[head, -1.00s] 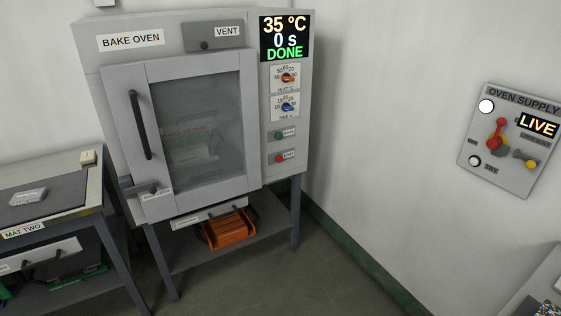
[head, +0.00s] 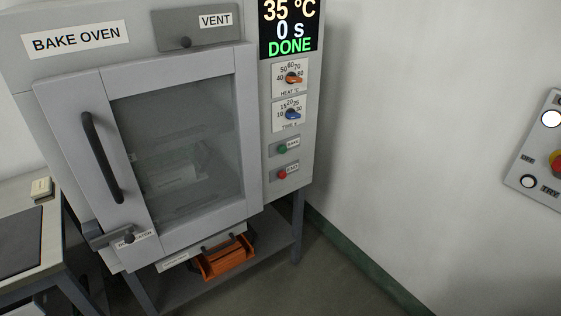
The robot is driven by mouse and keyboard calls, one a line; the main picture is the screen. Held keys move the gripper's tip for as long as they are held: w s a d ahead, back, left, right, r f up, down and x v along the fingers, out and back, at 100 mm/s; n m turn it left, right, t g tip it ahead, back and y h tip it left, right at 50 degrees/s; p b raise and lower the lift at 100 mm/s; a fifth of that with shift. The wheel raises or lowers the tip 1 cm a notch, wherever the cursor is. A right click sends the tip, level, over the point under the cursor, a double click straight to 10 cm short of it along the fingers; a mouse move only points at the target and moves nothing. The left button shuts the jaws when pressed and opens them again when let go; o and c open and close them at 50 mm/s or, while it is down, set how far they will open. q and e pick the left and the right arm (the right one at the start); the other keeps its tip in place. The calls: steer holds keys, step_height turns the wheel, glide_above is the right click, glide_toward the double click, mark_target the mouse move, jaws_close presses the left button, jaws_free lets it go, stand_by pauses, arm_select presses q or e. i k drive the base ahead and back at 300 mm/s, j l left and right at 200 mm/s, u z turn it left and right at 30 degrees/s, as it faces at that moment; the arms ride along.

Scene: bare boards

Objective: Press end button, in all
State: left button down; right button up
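The bake oven (head: 80,62) stands ahead with its glass door (head: 178,150) shut. The red end button (head: 282,174) is on the right-hand panel, below the green button (head: 282,149). The display (head: 289,28) reads 35 °C, 0 s and DONE. Through the glass I see something pale and greenish inside, not clear enough to name. Neither of my grippers is in view.
An orange bin (head: 226,262) sits on the shelf under the oven. A bench (head: 18,262) with a dark mat stands at the left. The oven supply panel (head: 540,165) is partly in view on the right wall. The floor right of the oven is clear.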

mark_target(282, 174)
steer(key=i+l+z, duration=0.1)
steer(key=i+l, duration=1.05)
